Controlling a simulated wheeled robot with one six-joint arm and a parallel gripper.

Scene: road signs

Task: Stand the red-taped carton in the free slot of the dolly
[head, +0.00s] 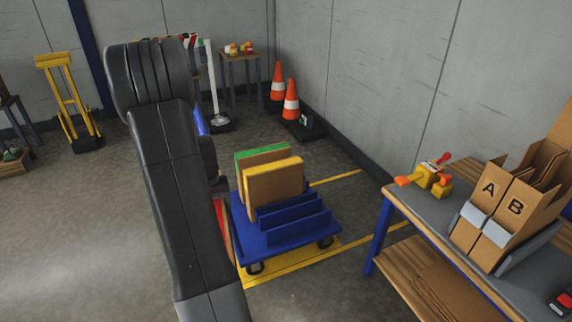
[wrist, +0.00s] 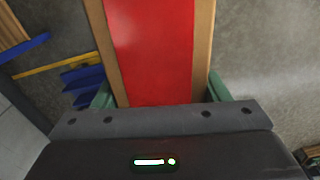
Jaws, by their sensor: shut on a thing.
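The red-taped carton (wrist: 152,50) fills the upper middle of the wrist view, a wide red band between brown edges. My gripper (wrist: 160,93) is shut on it, with a greenish fingertip at each side. In the head view only a red strip of the carton (head: 222,232) shows beside my arm, which hides the rest and the gripper. The blue dolly (head: 270,243) stands right of it. A green-taped carton (head: 262,153) and a yellow-taped carton (head: 275,183) stand in its rear slots. Low blue dividers (head: 293,216) at its front have an empty slot between them.
A workbench (head: 408,210) with a yellow-orange tool and cardboard holders marked A and B is at the right. Traffic cones (head: 290,103) stand by the back wall. A yellow hand truck (head: 68,100) is at the far left.

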